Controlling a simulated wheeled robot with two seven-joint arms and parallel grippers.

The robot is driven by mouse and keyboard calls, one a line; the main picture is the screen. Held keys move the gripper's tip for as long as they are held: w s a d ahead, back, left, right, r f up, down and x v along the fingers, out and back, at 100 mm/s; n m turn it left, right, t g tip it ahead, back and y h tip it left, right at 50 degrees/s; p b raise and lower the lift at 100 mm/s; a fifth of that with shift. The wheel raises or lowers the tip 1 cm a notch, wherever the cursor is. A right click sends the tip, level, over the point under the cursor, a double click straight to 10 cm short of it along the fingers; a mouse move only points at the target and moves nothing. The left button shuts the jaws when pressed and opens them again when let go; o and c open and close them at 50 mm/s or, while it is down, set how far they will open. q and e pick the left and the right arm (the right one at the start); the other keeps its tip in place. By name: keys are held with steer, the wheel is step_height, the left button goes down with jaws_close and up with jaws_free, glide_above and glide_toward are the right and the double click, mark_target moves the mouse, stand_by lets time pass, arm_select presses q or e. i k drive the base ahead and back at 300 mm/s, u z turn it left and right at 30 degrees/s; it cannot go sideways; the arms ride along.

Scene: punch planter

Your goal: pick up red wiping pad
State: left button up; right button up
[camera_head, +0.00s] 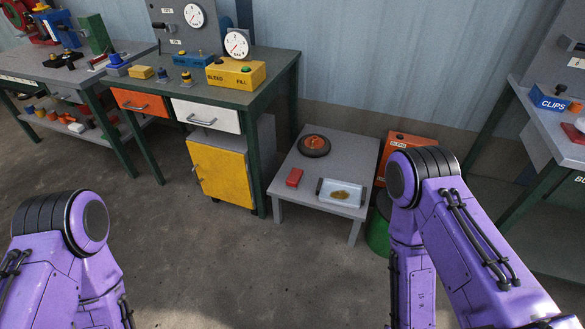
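A small red block-shaped pad (294,177) lies on the low grey table (283,192), near its left edge. It looks like the red wiping pad. Beside it on the right is a white tray (323,196) with a brownish patch or item in it. My two purple arms come in from the lower left and the right. Neither gripper shows in the view, so their states are hidden. Nothing touches the pad.
A black disc with an orange centre (314,146) sits on the low table. A workbench with a yellow cabinet (221,177) stands directly left. An orange box (398,140) and a green bin (377,236) stand right. The floor in front is clear.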

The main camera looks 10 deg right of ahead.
mark_target(294, 180)
steer(key=u, duration=0.15)
steer(key=i, duration=2.05)
steer(key=z, duration=0.1)
